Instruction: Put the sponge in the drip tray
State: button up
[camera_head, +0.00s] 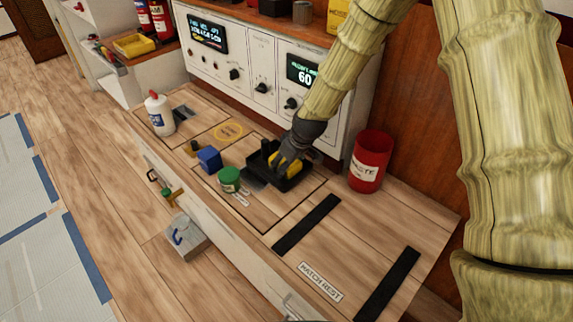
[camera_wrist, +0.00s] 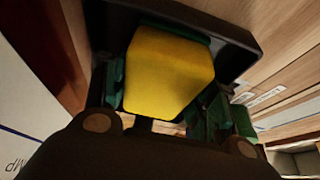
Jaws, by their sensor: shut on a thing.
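The yellow sponge (camera_head: 287,166) is between the fingers of my gripper (camera_head: 288,158), which is shut on it. In the wrist view the sponge (camera_wrist: 168,70) fills the middle, with a dark finger at each side. The black drip tray (camera_head: 264,179) lies on the bench directly under the gripper. Its dark wall (camera_wrist: 218,30) shows behind the sponge in the wrist view. The sponge is over or inside the tray; whether it touches the tray floor I cannot tell. My gripper hides part of the tray.
A green-lidded tub (camera_head: 229,180) and a blue block (camera_head: 209,159) stand left of the tray. A red waste bin (camera_head: 370,162) stands to its right. A white bottle (camera_head: 158,114) is at the far left. The control panel (camera_head: 262,62) rises behind. Bench space by the black strips (camera_head: 306,224) is clear.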

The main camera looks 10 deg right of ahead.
jog(key=shift+f, duration=0.15)
jog(key=o, duration=1.1)
jog(key=shift+c, duration=0.2)
jog(key=p+v, duration=0.3)
jog(key=v, duration=0.9)
jog(key=shift+s, duration=0.1)
